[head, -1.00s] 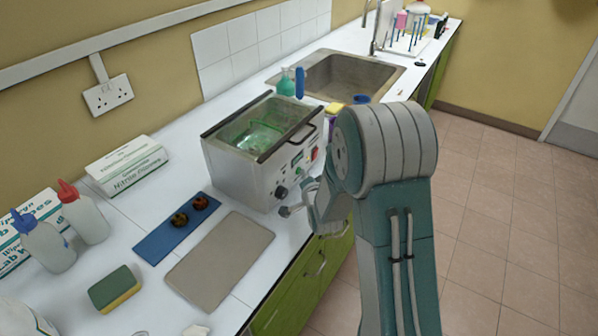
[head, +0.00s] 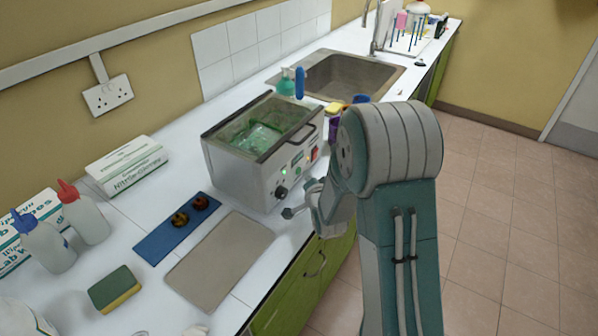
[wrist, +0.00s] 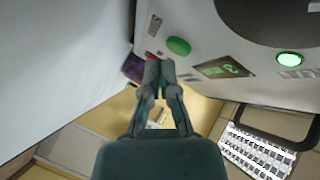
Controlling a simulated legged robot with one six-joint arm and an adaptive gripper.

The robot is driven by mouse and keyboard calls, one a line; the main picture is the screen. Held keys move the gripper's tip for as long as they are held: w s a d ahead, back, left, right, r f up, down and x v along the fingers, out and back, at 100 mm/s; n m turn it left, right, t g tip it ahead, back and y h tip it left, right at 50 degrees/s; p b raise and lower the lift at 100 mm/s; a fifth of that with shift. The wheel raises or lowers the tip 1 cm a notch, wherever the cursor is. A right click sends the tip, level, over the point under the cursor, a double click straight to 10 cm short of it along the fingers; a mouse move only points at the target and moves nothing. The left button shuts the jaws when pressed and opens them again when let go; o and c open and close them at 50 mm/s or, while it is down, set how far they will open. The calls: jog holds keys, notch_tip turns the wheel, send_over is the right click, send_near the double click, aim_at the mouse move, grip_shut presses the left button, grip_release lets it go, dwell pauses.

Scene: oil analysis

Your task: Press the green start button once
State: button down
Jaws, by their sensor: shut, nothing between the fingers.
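The green start button (wrist: 178,46) shows in the wrist view as a raised green oval on the pale front panel of the bath. My gripper (wrist: 158,70) is shut and empty, its tips below and left of the button in that view, with a gap in the picture. In the head view my gripper (head: 290,212) is in front of the water bath (head: 243,178), low by its panel. A round green lamp (wrist: 290,58) glows on the panel, beyond a green display (wrist: 222,68). A bit of red (wrist: 152,58) shows behind my fingertips.
A black knob (head: 281,193) sticks out of the panel. A grey mat (head: 220,262) and a blue tray (head: 160,243) with two dark round items lie left of the bath. The sink (head: 350,80) is behind it. The floor at right is clear.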

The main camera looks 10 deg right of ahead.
jog(key=shift+s+d, duration=0.1)
jog(key=shift+d, duration=0.05)
jog(key=shift+s+d, duration=1.75)
jog(key=shift+r, duration=0.1)
jog(key=shift+a+r, duration=0.1)
jog(key=shift+r, duration=0.2)
jog(key=s+a+r+n+g+h, duration=0.15)
jog(key=s+r+n+g, duration=0.35)
jog(key=s+r, duration=0.5)
jog(key=s+a+r+n+g, duration=0.2)
jog(key=s+r+n, duration=0.1)
jog(key=s, duration=0.7)
jog(key=s+a+r+n+g+y, duration=0.1)
jog(key=s+a+r+n+g, duration=0.1)
jog(key=s, duration=0.8)
jog(key=shift+s+r+n+g, duration=0.4)
jog(key=shift+r+n, duration=0.3)
jog(key=shift+r, duration=0.25)
